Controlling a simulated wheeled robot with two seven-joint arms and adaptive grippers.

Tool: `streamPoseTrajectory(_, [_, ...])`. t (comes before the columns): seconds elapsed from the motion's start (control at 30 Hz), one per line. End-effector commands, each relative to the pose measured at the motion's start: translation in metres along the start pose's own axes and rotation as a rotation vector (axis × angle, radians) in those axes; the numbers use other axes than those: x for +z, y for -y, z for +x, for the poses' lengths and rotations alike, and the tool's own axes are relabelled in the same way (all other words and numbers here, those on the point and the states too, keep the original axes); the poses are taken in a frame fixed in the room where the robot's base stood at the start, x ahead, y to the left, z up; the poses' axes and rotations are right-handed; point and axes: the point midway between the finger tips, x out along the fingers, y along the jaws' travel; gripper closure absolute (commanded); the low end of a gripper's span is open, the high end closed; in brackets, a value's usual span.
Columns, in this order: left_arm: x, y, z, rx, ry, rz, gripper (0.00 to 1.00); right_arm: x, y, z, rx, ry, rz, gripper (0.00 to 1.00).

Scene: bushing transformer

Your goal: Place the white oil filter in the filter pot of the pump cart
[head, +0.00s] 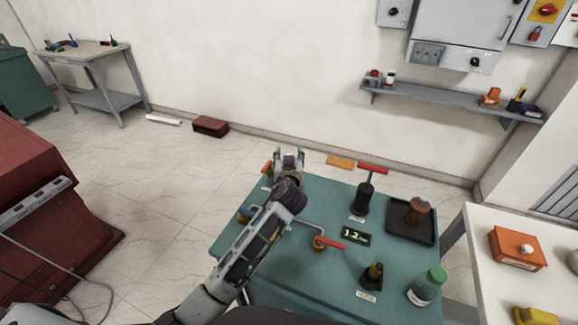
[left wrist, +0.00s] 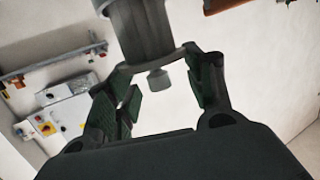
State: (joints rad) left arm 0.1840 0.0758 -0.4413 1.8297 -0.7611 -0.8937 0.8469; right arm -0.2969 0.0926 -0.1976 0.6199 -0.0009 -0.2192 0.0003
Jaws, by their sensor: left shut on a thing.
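My left gripper (head: 289,154) is above the far left edge of the teal pump cart (head: 300,272). In the left wrist view its two fingers (left wrist: 162,88) stand on either side of a dark grey cylindrical part (left wrist: 142,28) with a curved bar and a small grey knob (left wrist: 158,79). The gripper is shut on this grey part; whether it belongs to the filter or the pot, I cannot tell. I cannot make out a white oil filter for certain. The filter pot cannot be picked out; my arm hides part of the cart top. My right gripper is not in view.
The cart carries a black post with a red handle (head: 366,190), a black tray (head: 428,236), a display (head: 356,234), a red-levered valve (head: 328,242) and a green-capped bottle (head: 427,287). A white table (head: 492,245) stands right.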

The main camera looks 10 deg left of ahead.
Motion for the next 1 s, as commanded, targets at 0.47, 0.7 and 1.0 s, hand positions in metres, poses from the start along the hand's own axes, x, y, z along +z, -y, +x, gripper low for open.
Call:
streamPoseTrajectory(0.47, [0.006,0.000,0.001,0.000,0.000,0.000,0.87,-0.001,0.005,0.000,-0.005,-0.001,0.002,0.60])
streamPoseTrajectory(0.7, [0.029,0.000,0.006,0.000,-0.001,0.003,0.87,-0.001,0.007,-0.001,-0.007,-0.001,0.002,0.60])
streamPoseTrajectory(1.0, [0.039,0.000,0.008,0.001,-0.001,0.000,0.87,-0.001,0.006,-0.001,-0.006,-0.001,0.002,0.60])
